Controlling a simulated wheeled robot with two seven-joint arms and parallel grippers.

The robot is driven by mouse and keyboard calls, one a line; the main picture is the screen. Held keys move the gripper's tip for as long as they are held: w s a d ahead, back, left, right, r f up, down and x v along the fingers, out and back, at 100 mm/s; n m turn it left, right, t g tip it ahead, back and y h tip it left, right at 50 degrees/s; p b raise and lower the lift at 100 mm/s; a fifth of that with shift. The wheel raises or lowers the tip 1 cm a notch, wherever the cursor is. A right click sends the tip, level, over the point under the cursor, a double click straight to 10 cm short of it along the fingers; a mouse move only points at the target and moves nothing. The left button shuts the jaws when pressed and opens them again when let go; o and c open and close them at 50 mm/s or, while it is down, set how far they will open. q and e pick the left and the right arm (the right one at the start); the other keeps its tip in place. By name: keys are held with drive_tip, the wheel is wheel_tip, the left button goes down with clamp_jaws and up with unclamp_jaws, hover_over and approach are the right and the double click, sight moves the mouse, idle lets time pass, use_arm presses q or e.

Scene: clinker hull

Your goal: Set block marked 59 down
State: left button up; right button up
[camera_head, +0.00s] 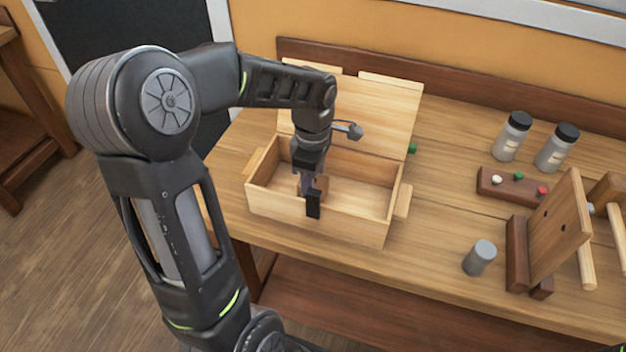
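My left gripper (311,190) points down into an open wooden box (390,232) on the table. A small brown block (322,184) sits between its fingers, and the gripper looks shut on it. The fingers hide most of the block and I cannot read any number on it. The block is inside the box walls, low in the left half; I cannot tell whether it touches the box floor. The box's lid (385,112) stands open at the back. My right gripper is not in view.
On the right are two dark-capped jars (508,140), a dark strip with coloured pegs (512,187), a grey cylinder (480,257) and an upright wooden board assembly (560,228). The right half of the box floor is clear. The table's front edge is close to the box.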

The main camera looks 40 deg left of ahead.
use_arm(q)
drive_tip(key=shift+f, duration=0.15)
drive_tip(key=o, duration=1.5)
drive_tip(key=shift+c, duration=0.2)
wheel_tip(320, 180, up, 12)
drive_tip(key=shift+r, duration=0.25)
